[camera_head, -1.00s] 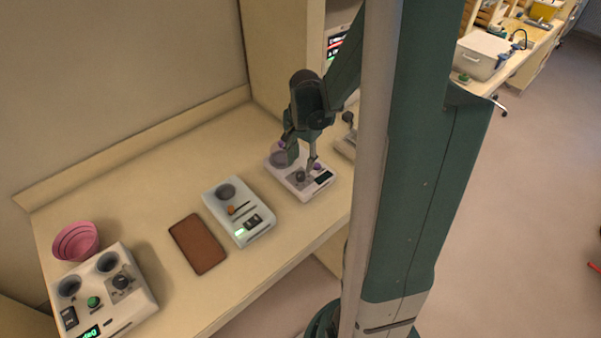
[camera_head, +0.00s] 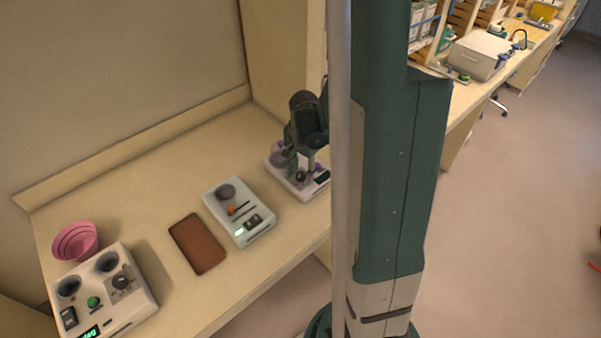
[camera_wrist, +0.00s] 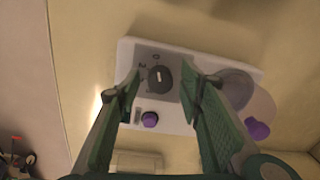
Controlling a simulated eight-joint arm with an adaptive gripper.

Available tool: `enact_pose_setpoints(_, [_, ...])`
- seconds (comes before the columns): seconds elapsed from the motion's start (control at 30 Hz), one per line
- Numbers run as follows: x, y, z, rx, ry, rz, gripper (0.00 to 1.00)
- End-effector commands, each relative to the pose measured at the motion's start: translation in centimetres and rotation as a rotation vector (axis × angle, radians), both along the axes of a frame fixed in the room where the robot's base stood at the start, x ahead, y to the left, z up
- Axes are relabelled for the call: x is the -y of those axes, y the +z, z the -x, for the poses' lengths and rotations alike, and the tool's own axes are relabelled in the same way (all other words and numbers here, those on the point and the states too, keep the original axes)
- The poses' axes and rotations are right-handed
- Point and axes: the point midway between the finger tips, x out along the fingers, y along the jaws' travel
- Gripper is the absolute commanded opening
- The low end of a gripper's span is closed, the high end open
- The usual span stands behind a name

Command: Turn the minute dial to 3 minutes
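A white device (camera_head: 280,172) stands at the right end of the bench, with my gripper over it. In the wrist view its black dial (camera_wrist: 160,78) has a pale pointer line and sits on a grey plate with a few marks, too small to read surely. My gripper (camera_wrist: 160,86) is open, one finger on either side of the dial, with gaps visible. In the head view my gripper (camera_head: 302,168) partly covers this device. A purple button (camera_wrist: 150,119) and a round grey well (camera_wrist: 233,90) flank the dial.
A similar white device (camera_head: 258,231) stands to the left, then a brown pad (camera_head: 197,244). At the far left are a pink bowl (camera_head: 76,240) and a larger device (camera_head: 140,301) with its own black dial (camera_head: 121,283). My column hides the bench's right side.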

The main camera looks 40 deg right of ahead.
Motion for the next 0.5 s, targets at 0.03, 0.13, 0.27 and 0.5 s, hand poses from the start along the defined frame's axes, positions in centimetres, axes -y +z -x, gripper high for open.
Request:
enact_pose_setpoints(0.03, [0.0, -0.02, 0.0, 0.0, 0.0, 0.0, 0.37])
enact_pose_setpoints(0.13, [0.0, -0.02, 0.0, 0.0, 0.0, 0.0, 0.37])
enact_pose_setpoints(0.27, [0.0, -0.01, 0.0, 0.0, 0.0, 0.0, 0.34])
enact_pose_setpoints(0.5, [0.0, 0.0, 0.01, 0.0, 0.0, 0.0, 0.1])
